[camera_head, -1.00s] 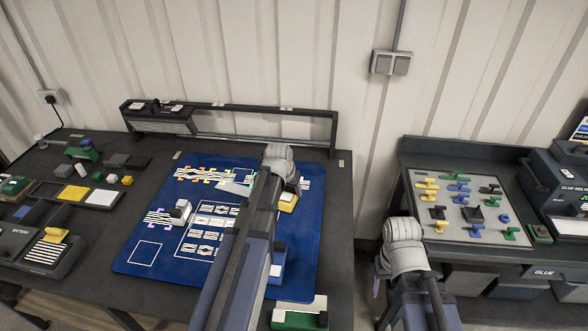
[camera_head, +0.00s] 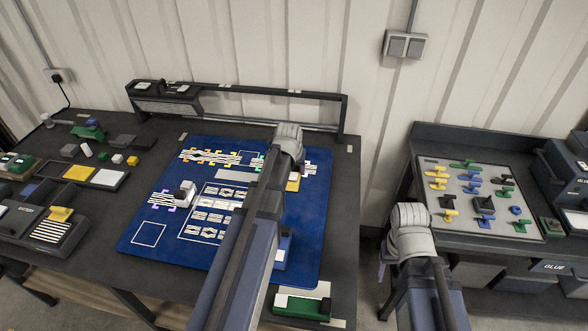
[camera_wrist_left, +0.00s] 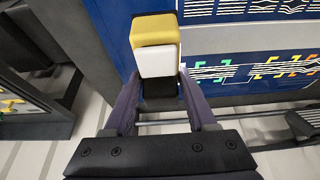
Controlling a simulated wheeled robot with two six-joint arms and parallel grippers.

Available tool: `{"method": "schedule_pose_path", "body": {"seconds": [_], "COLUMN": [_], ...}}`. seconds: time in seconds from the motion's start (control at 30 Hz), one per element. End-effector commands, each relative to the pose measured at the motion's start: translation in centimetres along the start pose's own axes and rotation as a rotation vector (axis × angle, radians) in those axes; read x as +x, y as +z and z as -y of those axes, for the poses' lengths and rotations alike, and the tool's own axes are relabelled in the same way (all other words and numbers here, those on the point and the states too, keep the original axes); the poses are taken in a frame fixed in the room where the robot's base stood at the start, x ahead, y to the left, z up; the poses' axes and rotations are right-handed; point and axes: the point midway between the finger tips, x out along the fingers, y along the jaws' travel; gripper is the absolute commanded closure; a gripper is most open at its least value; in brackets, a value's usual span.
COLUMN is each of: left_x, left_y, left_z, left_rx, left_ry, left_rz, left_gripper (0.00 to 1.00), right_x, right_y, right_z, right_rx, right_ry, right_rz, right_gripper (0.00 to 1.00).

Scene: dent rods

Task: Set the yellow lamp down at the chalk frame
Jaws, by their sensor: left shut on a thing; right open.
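The yellow lamp, a yellow block with a white face (camera_wrist_left: 155,62), is held in my left gripper (camera_wrist_left: 160,95). In the head view a bit of the lamp's yellow (camera_head: 293,184) shows beside my left wrist, by the right part of the blue mat; my arm hides the rest. A white chalk-line square (camera_head: 149,234) lies empty at the mat's front left corner, well left of the lamp. My right gripper (camera_head: 385,262) is open and mostly hidden behind its wrist, in the gap between the two benches.
The blue mat (camera_head: 160,255) carries printed strips and a white-and-dark block (camera_head: 184,194) near the chalk square. A dark rail unit (camera_head: 165,98) stands behind. A green-and-white block (camera_head: 302,307) sits at the front edge. Trays and small blocks fill the left side.

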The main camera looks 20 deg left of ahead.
Motion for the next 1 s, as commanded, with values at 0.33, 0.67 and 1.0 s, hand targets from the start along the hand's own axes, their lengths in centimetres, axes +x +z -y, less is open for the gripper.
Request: {"method": "schedule_pose_path", "body": {"seconds": [0.33, 0.67, 1.0], "left_x": [3.6, 6.5, 8.2], "left_y": [1.5, 2.7, 3.4], "left_z": [0.0, 0.0, 0.0], "left_rx": [0.000, 0.000, 0.000], "left_ry": [0.000, 0.000, 0.000], "left_rz": [0.000, 0.000, 0.000], "left_gripper": [1.00, 1.00, 1.00], "right_x": [3.8, 7.0, 8.8], "right_y": [-0.2, -0.4, -0.5], "right_z": [0.4, 0.7, 0.8], "right_rx": [0.001, 0.002, 0.002], "right_ry": [0.000, 0.000, 0.000], "right_rz": [0.000, 0.000, 0.000], "right_gripper": [0.33, 0.33, 0.33]}}
